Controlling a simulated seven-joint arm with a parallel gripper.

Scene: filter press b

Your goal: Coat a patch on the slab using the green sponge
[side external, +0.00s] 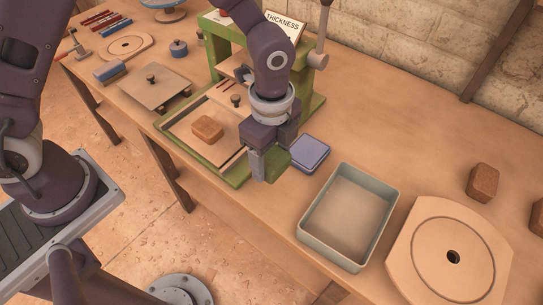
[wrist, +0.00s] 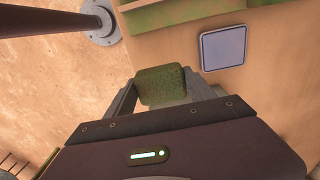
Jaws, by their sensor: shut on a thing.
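My gripper (side external: 266,168) is over the front right corner of the green press base, left of the blue pad. In the wrist view my gripper (wrist: 161,92) is shut on the green sponge (wrist: 161,85), which sits between the two grey fingers. The sponge cannot be made out in the side view, where the gripper hides it. A pale flat slab (side external: 180,130) lies in the green press frame (side external: 236,181), with a brown block (side external: 207,129) on it. I cannot tell from the side view whether the sponge touches anything.
A blue square pad (side external: 310,153) lies right of my gripper; it also shows in the wrist view (wrist: 222,48). An open grey-green tray (side external: 321,251) and a large grooved plate (side external: 415,265) stand farther right. A brown block (side external: 483,182) lies behind. Bare bench surrounds them.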

